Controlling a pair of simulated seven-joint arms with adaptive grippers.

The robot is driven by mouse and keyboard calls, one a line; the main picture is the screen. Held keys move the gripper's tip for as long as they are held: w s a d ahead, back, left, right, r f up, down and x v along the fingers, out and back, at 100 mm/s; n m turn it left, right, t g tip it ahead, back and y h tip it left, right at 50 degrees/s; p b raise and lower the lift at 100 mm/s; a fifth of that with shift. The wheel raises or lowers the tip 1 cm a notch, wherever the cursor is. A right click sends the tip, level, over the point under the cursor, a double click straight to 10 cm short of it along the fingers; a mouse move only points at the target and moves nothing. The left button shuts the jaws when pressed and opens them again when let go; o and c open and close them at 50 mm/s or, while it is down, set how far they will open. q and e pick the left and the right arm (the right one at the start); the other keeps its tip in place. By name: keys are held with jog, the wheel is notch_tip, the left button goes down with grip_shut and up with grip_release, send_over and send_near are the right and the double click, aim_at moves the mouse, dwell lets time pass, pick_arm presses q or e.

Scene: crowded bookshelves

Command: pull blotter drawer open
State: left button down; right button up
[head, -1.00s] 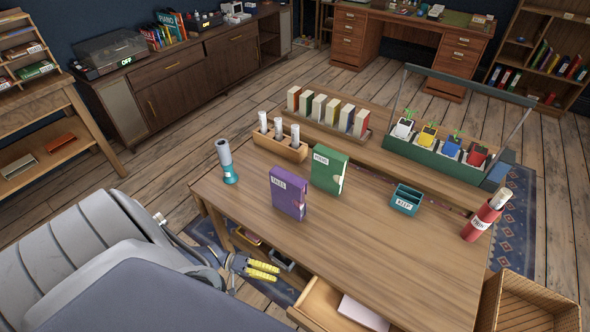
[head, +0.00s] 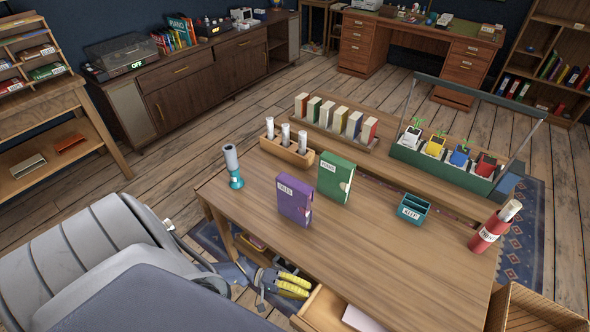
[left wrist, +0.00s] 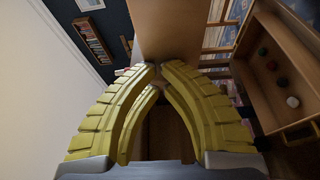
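A light wooden drawer (head: 318,310) is partly pulled out of the front of the wooden table (head: 395,270). A flat, pale sheet or pad (head: 362,318) lies in it. The drawer's front is cut off by the lower edge of the head view. My left gripper (head: 304,286), with yellow fingers, is just left of this drawer, below the tabletop edge. In the left wrist view its fingertips (left wrist: 160,67) come together and hold nothing that I can see. A plain brown panel (left wrist: 178,30) lies beyond the tips. My right gripper is not in view.
In the left wrist view, another open drawer (left wrist: 268,82) with small round items is at the right. On the tabletop stand a purple box (head: 294,202), a green box (head: 335,178) and a teal holder (head: 413,209). A wicker basket (head: 530,312) is at lower right.

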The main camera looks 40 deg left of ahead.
pick_arm(q)
jog(key=shift+s+f, duration=0.1)
jog(key=shift+s, duration=1.7)
jog(key=s, duration=0.9)
jog(key=shift+s+d, duration=0.25)
jog(key=shift+s, duration=0.1)
